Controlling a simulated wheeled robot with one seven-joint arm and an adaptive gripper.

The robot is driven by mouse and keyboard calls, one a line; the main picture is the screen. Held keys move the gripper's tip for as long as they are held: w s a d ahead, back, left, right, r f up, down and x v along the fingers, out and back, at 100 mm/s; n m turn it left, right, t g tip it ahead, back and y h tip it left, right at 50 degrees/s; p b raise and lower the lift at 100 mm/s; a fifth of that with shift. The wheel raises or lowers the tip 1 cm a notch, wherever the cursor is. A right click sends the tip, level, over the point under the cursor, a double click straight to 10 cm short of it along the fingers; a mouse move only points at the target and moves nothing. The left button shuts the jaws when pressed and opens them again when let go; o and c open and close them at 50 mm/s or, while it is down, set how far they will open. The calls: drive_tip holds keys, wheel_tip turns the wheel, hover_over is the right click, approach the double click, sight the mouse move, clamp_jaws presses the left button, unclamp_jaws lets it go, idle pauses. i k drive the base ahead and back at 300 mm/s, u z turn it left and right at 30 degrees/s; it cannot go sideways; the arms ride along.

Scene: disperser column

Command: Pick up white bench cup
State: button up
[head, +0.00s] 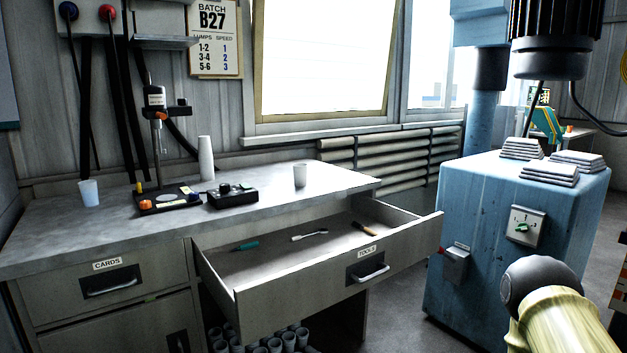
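A small white cup (300,176) stands upright on the right part of the grey bench top (265,195), behind the open drawer. A second pale, slightly bluish cup (89,193) stands at the left end of the bench. A tall white column that looks like stacked cups (206,158) stands near the wall between them. Part of my arm shows at the lower right, well apart from the cups. My gripper is not in view.
The open TOOLS drawer (268,297) juts out in front, holding a few small tools. A mixer stand (158,150) and a dark box (233,196) stand on the bench. A blue machine (470,230) stands at right. Several cups (275,345) sit under the drawer.

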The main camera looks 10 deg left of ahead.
sight(300, 170)
drive_tip(key=z, duration=1.45)
drive_tip(key=i, duration=1.25)
drive_tip(key=u, duration=2.7)
